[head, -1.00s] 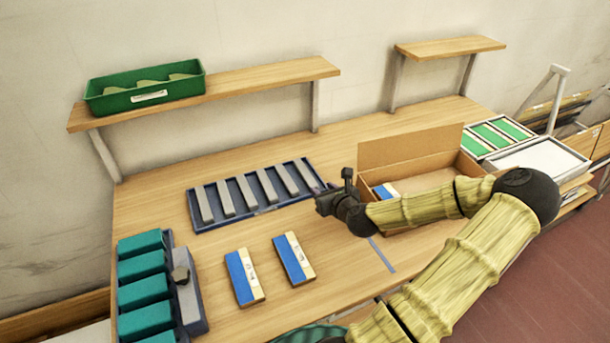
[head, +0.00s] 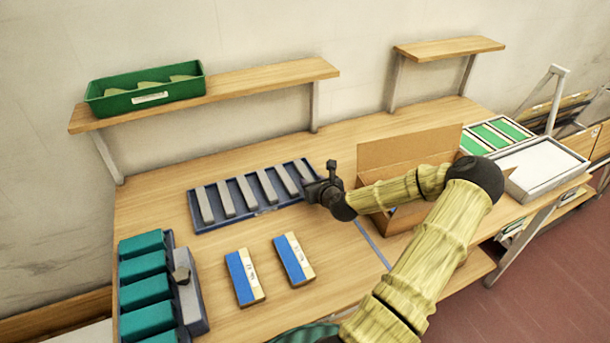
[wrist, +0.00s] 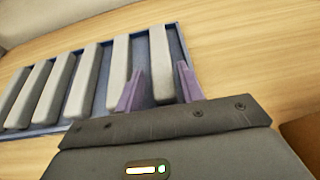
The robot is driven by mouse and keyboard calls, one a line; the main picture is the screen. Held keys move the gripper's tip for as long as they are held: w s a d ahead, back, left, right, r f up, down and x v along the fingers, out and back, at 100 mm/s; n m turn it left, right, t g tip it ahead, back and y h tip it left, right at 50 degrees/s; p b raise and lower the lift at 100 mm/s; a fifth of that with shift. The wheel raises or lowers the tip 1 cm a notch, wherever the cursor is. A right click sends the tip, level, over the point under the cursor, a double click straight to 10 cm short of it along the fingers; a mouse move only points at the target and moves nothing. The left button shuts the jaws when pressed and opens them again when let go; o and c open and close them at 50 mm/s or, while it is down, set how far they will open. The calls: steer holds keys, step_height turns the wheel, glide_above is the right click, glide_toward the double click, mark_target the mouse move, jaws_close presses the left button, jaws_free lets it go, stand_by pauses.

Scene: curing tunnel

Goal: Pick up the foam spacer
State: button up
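Several long grey bars, which look like the foam spacers, lie side by side in a shallow blue tray (head: 211,228) on the wooden bench. My gripper (head: 308,188) is at the tray's right end. In the wrist view my gripper (wrist: 160,85) is open, its two purple fingers apart. The rightmost foam spacer (wrist: 158,50) lies in line with the gap between the fingers, and its near end shows between them. I cannot tell whether the fingers touch it. The same spacer (head: 301,170) is partly hidden by the gripper in the head view.
An open cardboard box (head: 400,150) stands right of the tray, partly behind my arm. Two blue-and-cream boxes (head: 244,277) lie in front. A rack of teal blocks (head: 190,300) is at the left. A shelf with a green bin (head: 145,92) hangs behind.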

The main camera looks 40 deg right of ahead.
mark_target(308, 178)
steer(key=x, duration=0.4)
steer(key=shift+s, duration=0.1)
stand_by(0.3)
steer(key=c, duration=0.7)
